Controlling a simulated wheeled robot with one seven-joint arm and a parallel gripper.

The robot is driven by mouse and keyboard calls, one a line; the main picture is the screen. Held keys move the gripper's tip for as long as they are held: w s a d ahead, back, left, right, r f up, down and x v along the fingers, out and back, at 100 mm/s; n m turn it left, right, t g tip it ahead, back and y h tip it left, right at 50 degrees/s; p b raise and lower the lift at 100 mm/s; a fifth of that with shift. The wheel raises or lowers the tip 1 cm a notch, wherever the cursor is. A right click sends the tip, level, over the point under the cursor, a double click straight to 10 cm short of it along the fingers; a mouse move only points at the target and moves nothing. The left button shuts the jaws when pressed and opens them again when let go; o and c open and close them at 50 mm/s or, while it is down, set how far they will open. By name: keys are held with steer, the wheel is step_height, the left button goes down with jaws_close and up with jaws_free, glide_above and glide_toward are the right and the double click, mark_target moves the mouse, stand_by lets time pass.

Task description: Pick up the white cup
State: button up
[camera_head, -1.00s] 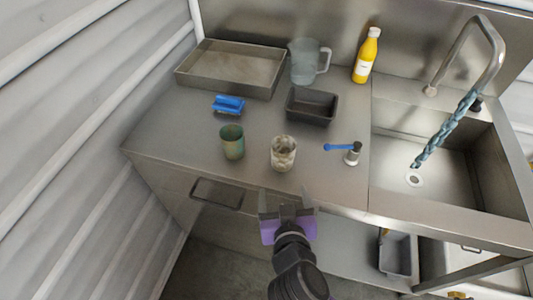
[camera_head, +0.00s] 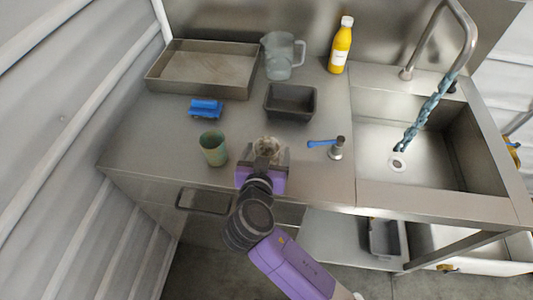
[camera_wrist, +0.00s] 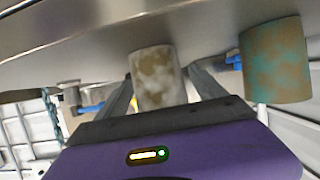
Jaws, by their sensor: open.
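The white cup, stained with brown patches, stands upright on the steel counter in the head view (camera_head: 267,145). In the wrist view the cup (camera_wrist: 157,72) shows between the two fingers. My gripper (camera_head: 264,154) is open at the counter's front edge, with its fingers on either side of the cup. In the wrist view my gripper (camera_wrist: 162,80) has a finger left and right of the cup, with a small gap visible. The gripper hides the cup's lower part in the head view.
A green-brown cup (camera_head: 213,149) stands close left of my gripper. A blue-handled tool (camera_head: 335,149) is to the right. Behind are a blue brush (camera_head: 206,108), dark tin (camera_head: 291,115), clear jug (camera_head: 279,62), steel tray (camera_head: 151,82) and yellow bottle (camera_head: 341,50). A sink (camera_head: 390,175) lies right.

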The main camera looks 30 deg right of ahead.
steer(key=shift+x, duration=1.1)
steer(key=c, duration=1.5)
steer(key=shift+r, duration=0.15)
